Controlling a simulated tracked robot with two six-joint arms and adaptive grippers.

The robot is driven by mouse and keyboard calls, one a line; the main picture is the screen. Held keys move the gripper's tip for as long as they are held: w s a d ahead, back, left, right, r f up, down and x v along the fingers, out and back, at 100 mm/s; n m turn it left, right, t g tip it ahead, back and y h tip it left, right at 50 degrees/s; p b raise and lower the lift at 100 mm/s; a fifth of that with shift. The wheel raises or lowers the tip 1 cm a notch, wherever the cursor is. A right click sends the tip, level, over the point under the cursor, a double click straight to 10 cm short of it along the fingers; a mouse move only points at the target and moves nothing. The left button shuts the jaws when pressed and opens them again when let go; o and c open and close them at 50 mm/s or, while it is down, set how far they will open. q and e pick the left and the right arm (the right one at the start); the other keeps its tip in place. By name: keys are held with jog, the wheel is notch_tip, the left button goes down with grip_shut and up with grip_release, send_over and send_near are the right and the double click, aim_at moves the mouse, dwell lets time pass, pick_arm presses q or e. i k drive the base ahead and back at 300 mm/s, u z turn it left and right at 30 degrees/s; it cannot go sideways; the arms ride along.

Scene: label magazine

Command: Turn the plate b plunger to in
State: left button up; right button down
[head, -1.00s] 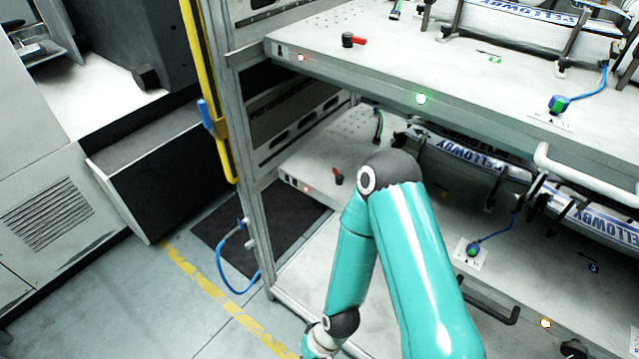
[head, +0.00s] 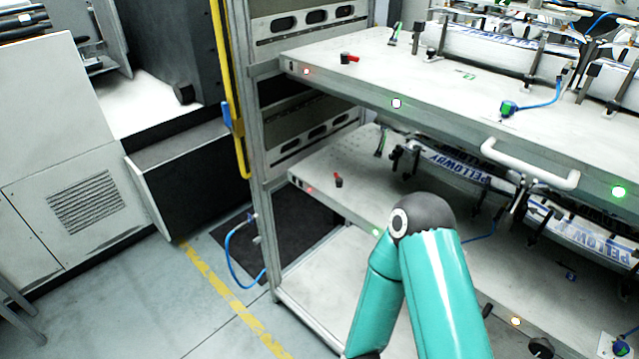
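Two grey plates are stacked in a rack, an upper plate (head: 440,85) and a lower plate (head: 345,160). No letter marks which is plate b. A small red-handled black knob (head: 348,58) stands at the upper plate's left end, and a similar one (head: 338,180) on the lower plate. A green and blue knob with a blue cable (head: 508,108) sits on the upper plate; another (head: 622,348) shows at the lower right. I cannot tell which is the plunger. My teal arm stands before the lower plate and hides part of it. Neither gripper is in view.
A white handle (head: 530,165) juts from the upper plate's front edge. A dark handle shows lower down beside my arm. The rack's upright post (head: 262,170) and a yellow rail (head: 228,90) stand left.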

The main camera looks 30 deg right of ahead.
aim_at(338, 181)
jog(key=z, duration=0.15)
jog(key=i, duration=0.9)
jog(key=u, duration=0.05)
